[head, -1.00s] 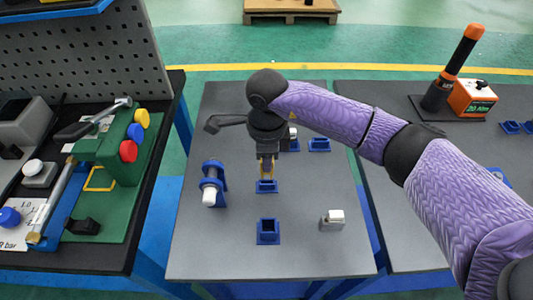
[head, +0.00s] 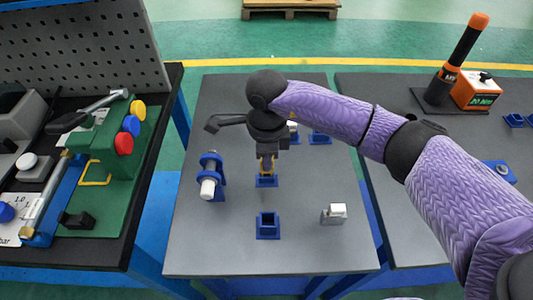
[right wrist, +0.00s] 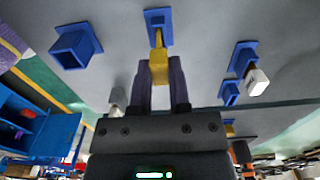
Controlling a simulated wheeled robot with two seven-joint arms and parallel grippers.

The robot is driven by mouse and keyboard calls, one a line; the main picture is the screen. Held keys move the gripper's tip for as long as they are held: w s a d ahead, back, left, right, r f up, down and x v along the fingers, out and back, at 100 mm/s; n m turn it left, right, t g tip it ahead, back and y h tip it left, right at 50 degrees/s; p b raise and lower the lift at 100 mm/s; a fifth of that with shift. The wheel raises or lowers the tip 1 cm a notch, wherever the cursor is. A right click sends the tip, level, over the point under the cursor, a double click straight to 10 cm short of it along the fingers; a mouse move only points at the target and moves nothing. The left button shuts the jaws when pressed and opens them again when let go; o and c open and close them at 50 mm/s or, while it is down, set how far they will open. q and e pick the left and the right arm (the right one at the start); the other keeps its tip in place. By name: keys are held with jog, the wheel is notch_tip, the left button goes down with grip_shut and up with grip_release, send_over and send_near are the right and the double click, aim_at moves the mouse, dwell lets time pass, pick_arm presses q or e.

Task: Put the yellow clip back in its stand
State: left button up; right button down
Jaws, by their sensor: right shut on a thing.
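The yellow clip (head: 267,166) is held upright in my right gripper (head: 267,157), which is shut on it. In the right wrist view the yellow clip (right wrist: 159,68) sits between the two dark fingers (right wrist: 161,83). Its narrow end points at a small blue stand (head: 266,182), directly below the gripper near the middle of the table. The blue stand also shows in the right wrist view (right wrist: 158,17). The clip's end meets the stand in the picture; I cannot tell how deep it sits. My left gripper is not in view.
An empty blue square socket (head: 268,227) stands nearer on the grey table (head: 220,258). A blue holder with a white cylinder (head: 208,187) is to the left, a metal block (head: 334,214) to the right. More blue stands (head: 320,138) are behind. The front left table is clear.

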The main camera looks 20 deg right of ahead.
jog(key=shift+d+f+b, duration=0.15)
jog(key=shift+f+b, duration=0.25)
jog(key=shift+f, duration=0.35)
jog(key=c, duration=0.5)
grip_release()
jog(key=shift+d+f, duration=0.1)
jog(key=shift+f, duration=0.1)
jog(key=r+p, duration=0.1)
jog(key=r, duration=0.1)
jog(key=r+p, duration=0.1)
jog(key=r, duration=0.1)
jog(key=r+p, duration=0.1)
jog(key=shift+a+r+p, duration=0.25)
jog(key=shift+r+p, duration=0.15)
